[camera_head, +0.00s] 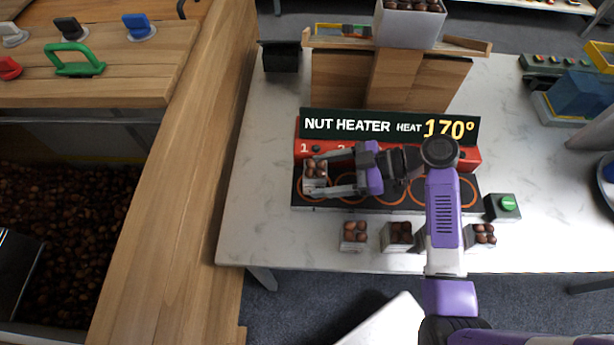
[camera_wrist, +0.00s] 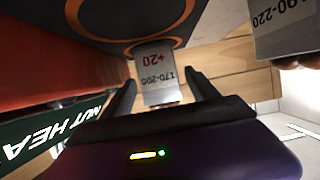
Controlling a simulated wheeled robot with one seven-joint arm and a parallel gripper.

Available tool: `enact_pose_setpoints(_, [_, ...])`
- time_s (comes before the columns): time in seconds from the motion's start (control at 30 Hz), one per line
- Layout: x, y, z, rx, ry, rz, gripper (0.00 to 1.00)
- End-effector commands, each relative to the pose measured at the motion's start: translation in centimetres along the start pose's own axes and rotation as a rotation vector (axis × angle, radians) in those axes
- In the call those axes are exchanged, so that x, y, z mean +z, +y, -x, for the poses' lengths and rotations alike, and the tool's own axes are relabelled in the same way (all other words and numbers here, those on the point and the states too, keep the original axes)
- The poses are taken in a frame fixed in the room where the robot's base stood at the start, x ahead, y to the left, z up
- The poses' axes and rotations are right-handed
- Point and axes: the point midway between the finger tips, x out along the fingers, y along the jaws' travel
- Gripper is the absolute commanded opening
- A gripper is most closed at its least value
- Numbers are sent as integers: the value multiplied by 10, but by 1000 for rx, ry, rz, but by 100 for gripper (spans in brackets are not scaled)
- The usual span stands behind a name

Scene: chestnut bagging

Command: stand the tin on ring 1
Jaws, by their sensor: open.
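In the wrist view the tin (camera_wrist: 160,90) shows a label reading 170-200 and +20, and sits between the open fingers (camera_wrist: 160,82). An orange ring (camera_wrist: 128,48) shows partly around its base. The tin hides part of the ring, so exact centring is hard to tell.
Three more nut-filled tins, at left (camera_head: 353,245), middle (camera_head: 397,246) and right (camera_head: 480,244), stand in front of the nut heater (camera_head: 390,127). A green button box (camera_head: 503,207) is at its right. A white container (camera_head: 408,28) of nuts sits above on a wooden stand (camera_head: 390,80).

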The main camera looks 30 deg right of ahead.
Motion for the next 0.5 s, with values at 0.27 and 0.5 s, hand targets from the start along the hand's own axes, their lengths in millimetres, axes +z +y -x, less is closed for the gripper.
enact_pose_setpoints(0.27, [1, 1, 51, 2, -1, 1, 69])
enact_pose_setpoints(0.5, [0, 0, 68, 1, 0, 1, 69])
